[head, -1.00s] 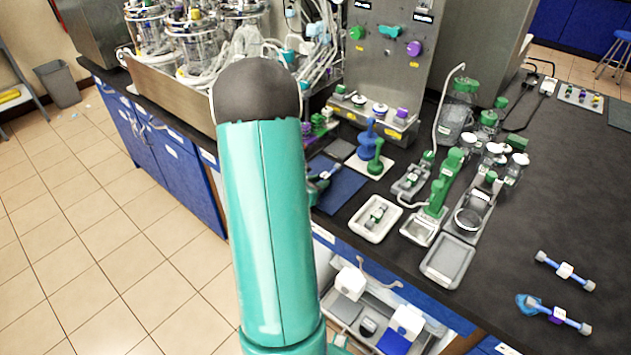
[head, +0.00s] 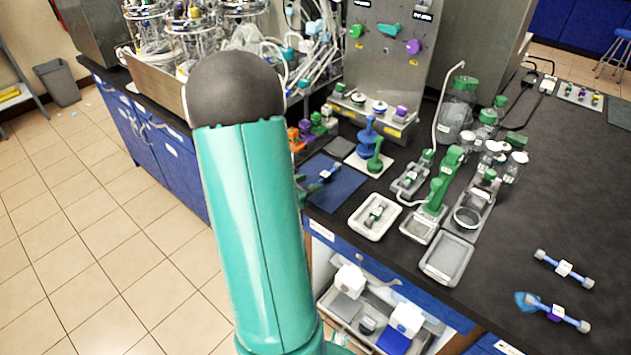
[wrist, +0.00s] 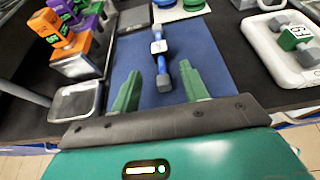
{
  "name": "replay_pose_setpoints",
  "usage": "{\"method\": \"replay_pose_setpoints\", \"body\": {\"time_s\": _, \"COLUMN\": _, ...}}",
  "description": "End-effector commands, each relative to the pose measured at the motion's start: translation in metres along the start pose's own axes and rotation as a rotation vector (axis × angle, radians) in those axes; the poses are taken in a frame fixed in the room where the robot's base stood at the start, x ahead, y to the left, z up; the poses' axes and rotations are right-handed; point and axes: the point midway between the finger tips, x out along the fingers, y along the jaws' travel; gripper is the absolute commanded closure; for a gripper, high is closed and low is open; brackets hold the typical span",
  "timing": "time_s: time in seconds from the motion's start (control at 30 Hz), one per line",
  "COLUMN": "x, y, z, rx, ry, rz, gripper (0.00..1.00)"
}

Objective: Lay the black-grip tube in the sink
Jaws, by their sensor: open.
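A tube with blue shafts, grey ends and a white-labelled grip (wrist: 158,47) lies on the blue mat (wrist: 217,66); it also shows in the head view (head: 328,173). I cannot make out a black grip on it. My gripper (wrist: 161,71) is open and empty. Its green fingers stand either side of the tube's near grey end in the wrist view, without visible contact. In the head view my arm hides most of the gripper. A green-grip tube (head: 375,214) lies in a white tray (head: 366,233). I cannot identify a sink for certain.
Orange and purple blocks (wrist: 60,32) and a small metal dish (wrist: 75,101) stand left of the mat. A grey tray (head: 447,260) sits near the bench edge. Two tubes, white-grip (head: 564,268) and purple-grip (head: 556,313), lie at right.

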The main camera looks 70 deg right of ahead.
Motion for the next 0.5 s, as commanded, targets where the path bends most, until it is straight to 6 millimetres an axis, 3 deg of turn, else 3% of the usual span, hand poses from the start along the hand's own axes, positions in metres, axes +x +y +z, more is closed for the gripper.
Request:
{"method": "replay_pose_setpoints", "body": {"time_s": 0.2, "x": -0.048, "y": 0.001, "z": 0.0, "rx": 0.0, "ry": -0.001, "rz": 0.005, "gripper": 0.56}}
{"method": "replay_pose_setpoints", "body": {"time_s": 0.5, "x": -0.072, "y": 0.0, "z": 0.0, "rx": 0.001, "ry": 0.001, "rz": 0.0, "gripper": 0.56}}
